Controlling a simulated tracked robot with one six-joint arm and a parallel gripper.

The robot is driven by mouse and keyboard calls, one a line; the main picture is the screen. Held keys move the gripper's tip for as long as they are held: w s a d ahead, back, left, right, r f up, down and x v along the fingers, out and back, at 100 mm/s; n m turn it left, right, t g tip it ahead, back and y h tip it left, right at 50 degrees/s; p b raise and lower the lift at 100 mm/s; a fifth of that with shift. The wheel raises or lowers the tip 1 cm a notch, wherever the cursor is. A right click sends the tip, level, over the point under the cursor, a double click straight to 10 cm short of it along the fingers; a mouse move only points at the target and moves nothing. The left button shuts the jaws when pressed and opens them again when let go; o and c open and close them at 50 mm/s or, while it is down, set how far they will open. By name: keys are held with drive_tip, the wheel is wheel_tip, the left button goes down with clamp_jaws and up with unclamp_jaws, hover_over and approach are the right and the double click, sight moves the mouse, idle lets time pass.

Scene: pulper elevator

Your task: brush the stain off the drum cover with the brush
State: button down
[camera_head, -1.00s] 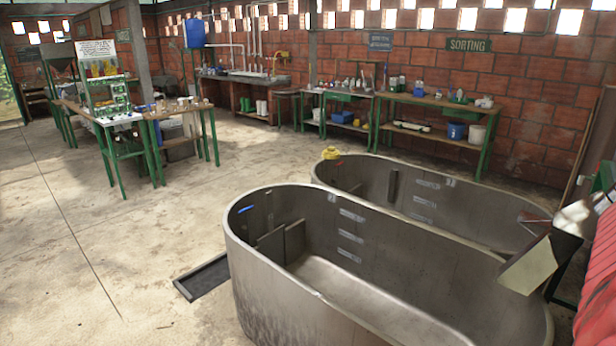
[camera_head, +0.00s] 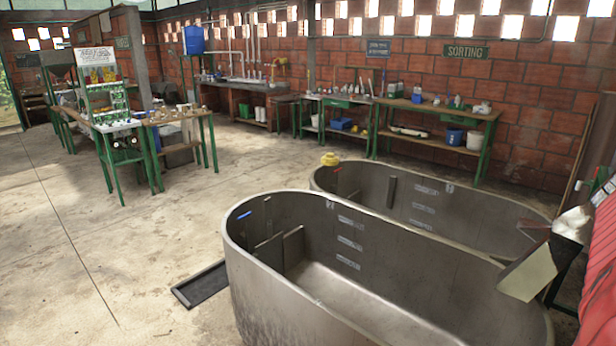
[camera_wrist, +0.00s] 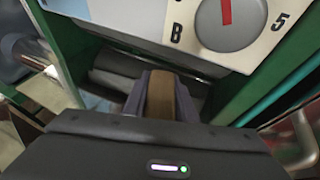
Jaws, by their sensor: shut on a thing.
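In the wrist view my gripper (camera_wrist: 160,84) is shut, its two dark grey fingers on either side of a tan-brown block, which looks like the brush handle (camera_wrist: 160,97). The brush's bristles are hidden. Beyond the fingers is a dark grey, rounded surface (camera_wrist: 112,68) inside a green frame; I cannot tell whether this is the drum cover. No stain can be made out. My gripper does not show in the head view.
A pale panel with a red-pointer dial (camera_wrist: 228,24) is just above the fingers, between green frame bars (camera_wrist: 277,88). In the head view, two oval tanks (camera_head: 290,310) fill the front; a metal chute (camera_head: 528,274) stands at right. Open floor lies left.

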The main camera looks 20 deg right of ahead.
drive_tip(key=shift+w+d+f, duration=0.1)
drive_tip(key=shift+w+d, duration=0.3)
drive_tip(key=shift+d, duration=0.3)
drive_tip(key=shift+w+d+f, duration=0.1)
drive_tip(key=shift+w+d, duration=0.25)
drive_tip(key=shift+d, duration=0.25)
drive_tip(key=shift+w+d+f, duration=0.1)
drive_tip(key=shift+w+d, duration=0.25)
drive_tip(key=shift+d, duration=0.25)
drive_tip(key=shift+w+d+f, duration=0.1)
drive_tip(key=shift+w+d, duration=0.3)
drive_tip(key=shift+d, duration=0.2)
drive_tip(key=shift+w+d, duration=0.35)
drive_tip(key=shift+d, duration=0.25)
drive_tip(key=shift+s+a+f, duration=0.1)
drive_tip(key=shift+s+a, duration=0.3)
drive_tip(key=shift+a, duration=0.25)
drive_tip(key=shift+s+a+f, duration=0.1)
drive_tip(key=shift+s+a, duration=0.25)
drive_tip(key=shift+a, duration=0.25)
